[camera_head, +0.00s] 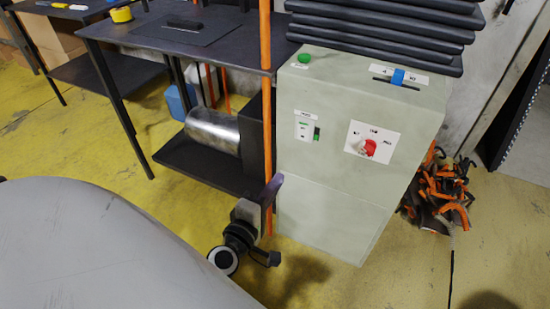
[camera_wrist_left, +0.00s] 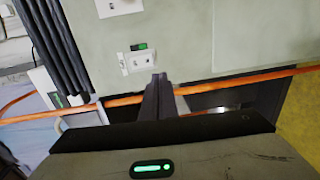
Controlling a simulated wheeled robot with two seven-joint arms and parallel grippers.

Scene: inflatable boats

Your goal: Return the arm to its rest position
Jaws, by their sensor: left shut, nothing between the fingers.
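My left gripper (camera_head: 272,190) is in front of the pale green control cabinet (camera_head: 330,205), near its lower left edge and beside the upright orange pole (camera_head: 266,90). Its fingers are together and hold nothing. In the left wrist view the shut fingers (camera_wrist_left: 160,82) point toward the cabinet front (camera_wrist_left: 190,35), with the orange pole crossing behind them. I cannot tell whether they touch the pole. My right gripper is in neither view.
The cabinet carries a red knob (camera_head: 369,147), a green button (camera_head: 305,58) and a blue switch (camera_head: 398,76). A dark table (camera_head: 230,45) with a metal cylinder (camera_head: 213,130) below stands left. Orange-and-black items (camera_head: 440,190) lie right. A large grey rounded surface (camera_head: 100,250) fills the lower left.

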